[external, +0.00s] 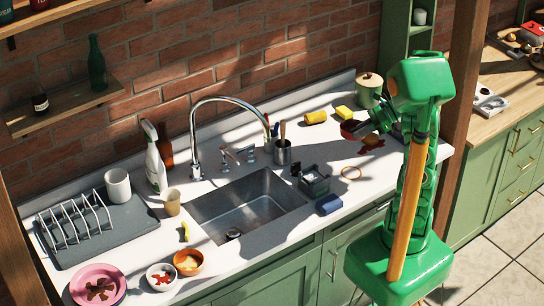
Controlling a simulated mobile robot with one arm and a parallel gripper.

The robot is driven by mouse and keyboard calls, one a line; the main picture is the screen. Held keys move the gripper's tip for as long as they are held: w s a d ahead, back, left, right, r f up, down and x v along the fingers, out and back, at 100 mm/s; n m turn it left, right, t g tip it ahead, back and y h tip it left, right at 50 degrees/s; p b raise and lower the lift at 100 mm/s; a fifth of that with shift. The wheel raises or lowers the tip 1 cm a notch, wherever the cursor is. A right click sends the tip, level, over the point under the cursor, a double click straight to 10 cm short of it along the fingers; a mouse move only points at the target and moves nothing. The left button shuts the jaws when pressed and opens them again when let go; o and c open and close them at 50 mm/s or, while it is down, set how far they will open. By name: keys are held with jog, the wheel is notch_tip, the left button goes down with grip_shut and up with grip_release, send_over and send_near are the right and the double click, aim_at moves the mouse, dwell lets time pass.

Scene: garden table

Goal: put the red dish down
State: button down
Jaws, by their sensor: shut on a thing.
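The red dish (351,130) is dark red and round, at the right part of the white counter, close to the back. My gripper (362,129) is shut on its right edge. The dish looks tilted, and I cannot tell from this view whether it touches the counter. My gripper and wrist hide part of the dish.
A dark red patch (372,146) lies on the counter just right of the dish. The sink (248,205) is left.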

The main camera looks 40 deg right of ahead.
notch_tip(320, 180, down, 4)
jog(key=shift+w+f, duration=0.1)
jog(key=shift+w, duration=0.05)
jog(key=shift+w+d+f, duration=0.25)
jog(key=shift+w+f, duration=1.4)
jog(key=shift+w, duration=0.6)
jog(key=shift+w+d+f, duration=0.25)
jog(key=shift+w+f, duration=1.35)
jog(key=shift+w, duration=0.7)
jog(key=shift+w+d+f, duration=0.25)
jog(key=shift+w+f, duration=1.4)
jog(key=shift+w, duration=0.6)
jog(key=shift+f, duration=1.55)
jog(key=c, duration=1.2)
grip_release()
